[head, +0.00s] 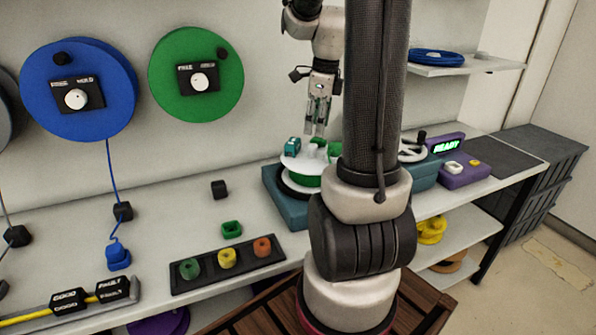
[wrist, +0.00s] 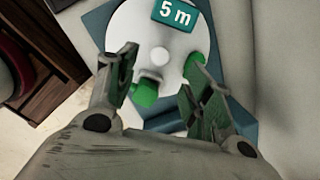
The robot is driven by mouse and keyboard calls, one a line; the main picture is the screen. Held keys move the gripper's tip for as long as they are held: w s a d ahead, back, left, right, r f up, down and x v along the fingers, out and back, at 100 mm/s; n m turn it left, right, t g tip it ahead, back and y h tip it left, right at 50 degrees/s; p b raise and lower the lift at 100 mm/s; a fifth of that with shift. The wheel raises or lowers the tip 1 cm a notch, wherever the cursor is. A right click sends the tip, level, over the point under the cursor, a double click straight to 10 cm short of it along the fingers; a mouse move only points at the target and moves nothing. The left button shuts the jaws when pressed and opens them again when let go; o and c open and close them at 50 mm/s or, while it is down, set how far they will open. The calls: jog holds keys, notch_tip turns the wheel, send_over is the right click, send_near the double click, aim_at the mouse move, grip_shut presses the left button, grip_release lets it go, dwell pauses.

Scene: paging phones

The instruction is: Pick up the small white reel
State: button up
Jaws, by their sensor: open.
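The small white reel (head: 296,162) is a white disc with a teal tag, above a green part on a blue-teal stand (head: 276,196). In the wrist view the reel (wrist: 135,32) fills the upper middle, with a pale round hub and a teal "5 m" label (wrist: 175,13). My gripper (head: 318,133) points down just above the reel. In the wrist view my gripper (wrist: 157,77) is open, its fingers around the near part of the disc, with nothing held. Green pieces show beside the fingers. Whether the fingers touch the reel cannot be told.
My column hides part of the bench. A black tray (head: 228,263) with green, yellow and orange spools lies at the front. A purple box (head: 465,172) reading "READY" stands to the right. Blue (head: 78,60) and green (head: 221,75) discs hang on the wall.

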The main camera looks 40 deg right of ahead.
aim_at(313, 145)
jog(key=m, duration=0.3)
jog(key=shift+w, duration=0.1)
jog(key=shift+m, duration=0.3)
jog(key=f, duration=0.7)
jog(key=shift+w+a+f, duration=0.2)
jog(key=shift+w+f, duration=0.2)
grip_shut()
